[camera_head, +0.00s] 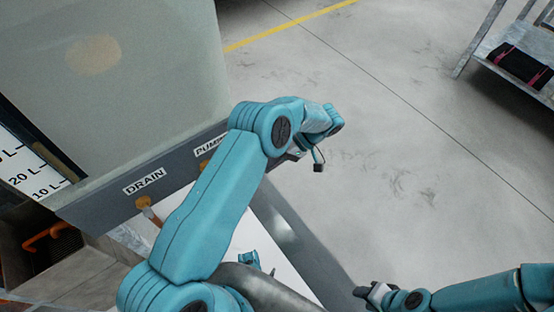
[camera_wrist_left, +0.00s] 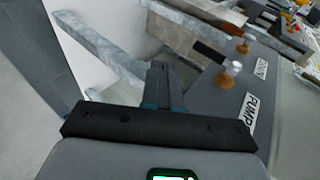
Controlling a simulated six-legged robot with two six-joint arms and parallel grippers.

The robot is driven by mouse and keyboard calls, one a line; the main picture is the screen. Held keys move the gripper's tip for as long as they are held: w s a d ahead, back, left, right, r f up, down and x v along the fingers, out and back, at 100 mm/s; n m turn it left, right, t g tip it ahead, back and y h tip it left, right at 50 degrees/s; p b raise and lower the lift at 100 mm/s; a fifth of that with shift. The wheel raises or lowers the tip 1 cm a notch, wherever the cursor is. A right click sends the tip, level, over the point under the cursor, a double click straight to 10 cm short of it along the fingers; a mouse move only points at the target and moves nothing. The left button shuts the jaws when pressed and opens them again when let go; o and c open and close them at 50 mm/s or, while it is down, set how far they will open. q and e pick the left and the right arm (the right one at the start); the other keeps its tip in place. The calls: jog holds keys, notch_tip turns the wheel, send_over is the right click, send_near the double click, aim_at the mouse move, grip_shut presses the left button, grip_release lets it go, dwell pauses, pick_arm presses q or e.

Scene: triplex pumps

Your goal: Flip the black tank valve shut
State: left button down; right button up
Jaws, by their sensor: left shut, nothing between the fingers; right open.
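The tank (camera_head: 120,70) stands at the left in the head view, on a grey panel labelled DRAIN and PUMP. A copper-coloured valve part (camera_head: 145,205) shows under the DRAIN label. In the left wrist view, a brass fitting with a pale top (camera_wrist_left: 226,80) stands beside the PUMP label, and another brass fitting (camera_wrist_left: 243,46) is near DRAIN. I cannot make out a clearly black valve handle. My left gripper (camera_wrist_left: 160,85) is shut and empty, left of the PUMP fitting and apart from it in the picture. My right gripper (camera_head: 367,292) is open and empty at the bottom.
A grey metal beam (camera_wrist_left: 100,50) lies close to the left gripper in the wrist view. Orange hooked parts (camera_head: 48,236) show at lower left in the head view. A metal shelf with a black case (camera_head: 520,65) stands at upper right. The floor between is clear.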

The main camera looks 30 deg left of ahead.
pick_arm(q)
jog(key=shift+w+d, duration=0.6)
jog(key=shift+w, duration=0.2)
